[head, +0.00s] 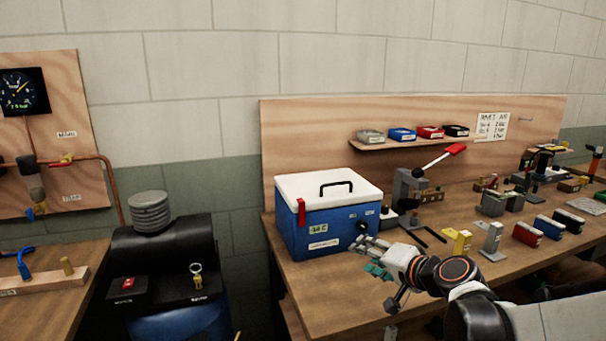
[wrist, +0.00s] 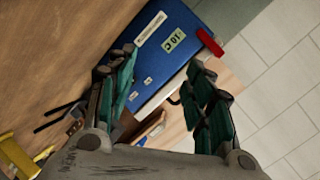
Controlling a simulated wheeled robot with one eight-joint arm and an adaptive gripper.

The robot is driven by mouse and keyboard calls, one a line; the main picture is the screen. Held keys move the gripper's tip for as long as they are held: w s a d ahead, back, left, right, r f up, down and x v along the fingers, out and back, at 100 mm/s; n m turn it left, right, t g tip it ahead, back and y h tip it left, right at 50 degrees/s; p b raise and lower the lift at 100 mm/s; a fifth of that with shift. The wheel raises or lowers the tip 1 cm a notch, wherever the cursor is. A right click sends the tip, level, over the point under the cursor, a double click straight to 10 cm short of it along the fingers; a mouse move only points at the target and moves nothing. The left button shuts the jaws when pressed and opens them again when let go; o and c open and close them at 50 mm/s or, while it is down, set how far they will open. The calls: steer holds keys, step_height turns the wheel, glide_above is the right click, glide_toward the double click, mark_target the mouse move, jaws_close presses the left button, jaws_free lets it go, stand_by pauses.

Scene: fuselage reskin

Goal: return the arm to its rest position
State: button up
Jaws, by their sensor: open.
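My gripper (head: 372,257) is at the end of my arm, over the front part of the workbench (head: 330,303) in the head view. It is just in front of the right side of a blue cooler box (head: 296,232) with a white lid. In the wrist view my gripper (wrist: 165,85) shows two green-padded fingers spread apart, with nothing between them. The blue cooler box (wrist: 160,55) with its red latch (wrist: 210,42) lies beyond the fingertips. Whether a finger touches the box cannot be told.
A lever press (head: 408,190) with a red handle stands behind my gripper. Yellow (head: 462,241) and grey (head: 492,240) blocks stand to the right, with red and blue boxes further on. A black compressor-like unit (head: 165,255) stands left of the bench. The bench front edge is mostly clear.

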steer(key=s+d+f+n+g+h, duration=0.1)
steer(key=s+d+n+g+h, duration=0.1)
steer(key=s, duration=1.1)
steer(key=s+d+f+n+g+h, duration=0.1)
steer(key=s+d+n+g+h, duration=0.1)
steer(key=s, duration=1.1)
steer(key=n+g+h, duration=0.1)
steer(key=n+h, duration=0.1)
steer(key=n, duration=0.1)
steer(key=shift+d, duration=0.1)
